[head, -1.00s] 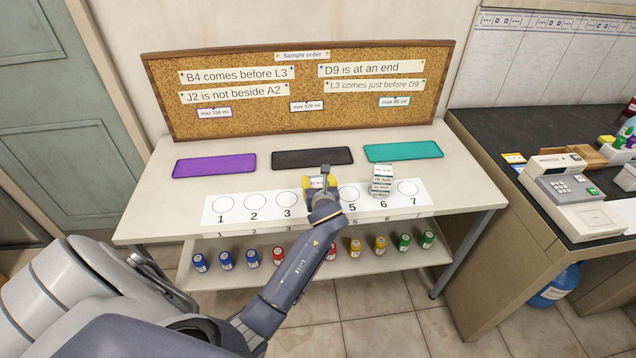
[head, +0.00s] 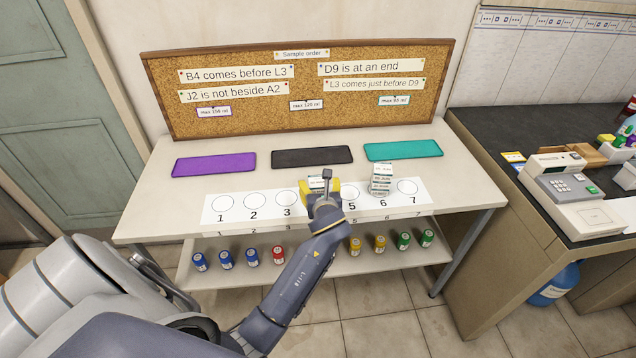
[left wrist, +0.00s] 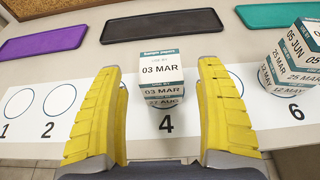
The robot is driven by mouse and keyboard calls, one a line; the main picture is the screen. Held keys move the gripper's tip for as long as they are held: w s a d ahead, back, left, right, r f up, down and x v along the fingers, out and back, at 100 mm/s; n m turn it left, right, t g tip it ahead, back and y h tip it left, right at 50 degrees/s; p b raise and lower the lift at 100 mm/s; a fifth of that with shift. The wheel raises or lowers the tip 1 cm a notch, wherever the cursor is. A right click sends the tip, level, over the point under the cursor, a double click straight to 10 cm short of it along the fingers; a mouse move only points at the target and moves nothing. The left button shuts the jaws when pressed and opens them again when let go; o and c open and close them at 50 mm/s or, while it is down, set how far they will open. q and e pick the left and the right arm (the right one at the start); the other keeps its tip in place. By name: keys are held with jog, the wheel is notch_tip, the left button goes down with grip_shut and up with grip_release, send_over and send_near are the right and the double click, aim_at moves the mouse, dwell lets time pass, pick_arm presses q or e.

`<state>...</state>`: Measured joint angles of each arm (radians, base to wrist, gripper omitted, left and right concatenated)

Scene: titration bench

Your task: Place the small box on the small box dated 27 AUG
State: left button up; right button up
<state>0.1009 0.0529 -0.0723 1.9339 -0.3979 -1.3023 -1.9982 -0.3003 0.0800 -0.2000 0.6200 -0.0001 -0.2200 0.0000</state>
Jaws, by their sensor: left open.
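The small box dated 03 MAR (left wrist: 162,67) sits on the small box dated 27 AUG (left wrist: 164,102) at circle 4, and the stack looks roughly upright. The top box also shows in the head view (head: 318,182); the lower one is hidden there behind my gripper. My left gripper (head: 320,188) is open, its yellow fingers on either side of the stack. In the left wrist view a gap shows between each finger and the 03 MAR box. My right gripper is out of view.
Another stack of small boxes (head: 381,180) stands at circle 6, right of my gripper, with 05 JUN on top. Purple (head: 214,165), black (head: 312,158) and teal (head: 403,150) trays lie empty behind. Several coloured jars (head: 253,257) stand on the lower shelf. Circles 1 to 3 are clear.

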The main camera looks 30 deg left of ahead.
pick_arm(q)
jog(key=v, duration=0.8)
jog(key=d+f+n+t+h, duration=0.1)
jog(key=d+f+n+h, duration=0.65)
jog(key=f, duration=0.75)
jog(key=s+d+f+n+g, duration=0.25)
jog(key=s+f, duration=0.25)
jog(key=f, duration=0.6)
jog(key=s+d+f+n+g, duration=0.1)
jog(key=s+f+n, duration=0.3)
jog(key=f, duration=0.8)
jog(key=s+a+f+n+g+h, duration=0.15)
jog(key=s+f+n+g, duration=0.35)
jog(key=s+f, duration=1.45)
jog(key=s+a+f+n+g, duration=0.1)
jog(key=s+f+n, duration=0.1)
jog(key=s, duration=0.9)
jog(key=s+a+f+n+g, duration=0.1)
jog(key=s+a+f+n, duration=0.1)
jog(key=s, duration=0.9)
jog(key=shift+a+f+n, duration=0.2)
jog(key=shift+f+n, duration=0.6)
